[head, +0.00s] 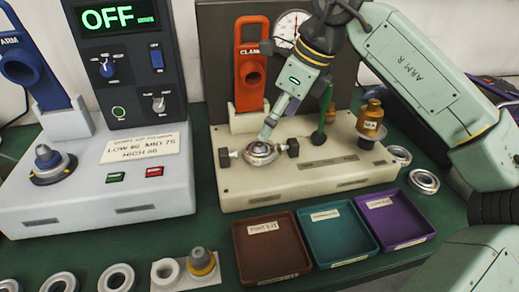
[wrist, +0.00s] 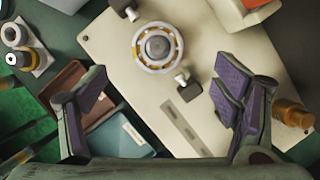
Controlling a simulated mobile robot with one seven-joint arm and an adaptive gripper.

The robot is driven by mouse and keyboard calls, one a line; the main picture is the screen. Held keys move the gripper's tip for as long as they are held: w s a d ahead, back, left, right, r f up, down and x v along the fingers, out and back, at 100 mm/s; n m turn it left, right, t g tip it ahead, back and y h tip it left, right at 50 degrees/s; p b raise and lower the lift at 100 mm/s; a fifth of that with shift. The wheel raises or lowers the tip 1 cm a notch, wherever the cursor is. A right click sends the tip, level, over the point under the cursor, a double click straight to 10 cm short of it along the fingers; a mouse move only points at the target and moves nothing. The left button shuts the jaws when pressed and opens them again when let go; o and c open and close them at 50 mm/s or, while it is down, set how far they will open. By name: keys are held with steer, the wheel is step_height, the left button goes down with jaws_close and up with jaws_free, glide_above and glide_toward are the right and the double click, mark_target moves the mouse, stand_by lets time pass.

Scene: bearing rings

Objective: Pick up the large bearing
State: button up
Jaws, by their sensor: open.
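A metal bearing (head: 262,152) sits on the cream test machine between two dark clamp knobs. In the wrist view this bearing (wrist: 157,47) shows as a ring with balls around a grey centre hub. Other bearing rings (head: 117,278) lie at the front left, and more (head: 424,181) lie at the right; I cannot tell for certain which is the large one. My gripper (head: 281,112) is above the machine, close to the mounted bearing. In the wrist view my gripper (wrist: 162,88) has its purple-padded fingers wide apart, with nothing between them.
Brown (head: 268,249), teal (head: 334,233) and purple (head: 396,217) trays stand before the cream machine (head: 330,175). An orange clamp lever (head: 251,68), a green-handled lever (head: 324,115) and a brass weight (head: 371,118) rise from it. A control unit (head: 125,60) stands left.

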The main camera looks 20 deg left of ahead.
mark_target(264, 146)
steer(key=p+x, duration=0.1)
steer(key=x, duration=0.6)
steer(key=shift+s+d+f, duration=0.1)
steer(key=shift+s+f, duration=0.05)
steer(key=shift+f, duration=0.1)
steer(key=shift+c, duration=0.3)
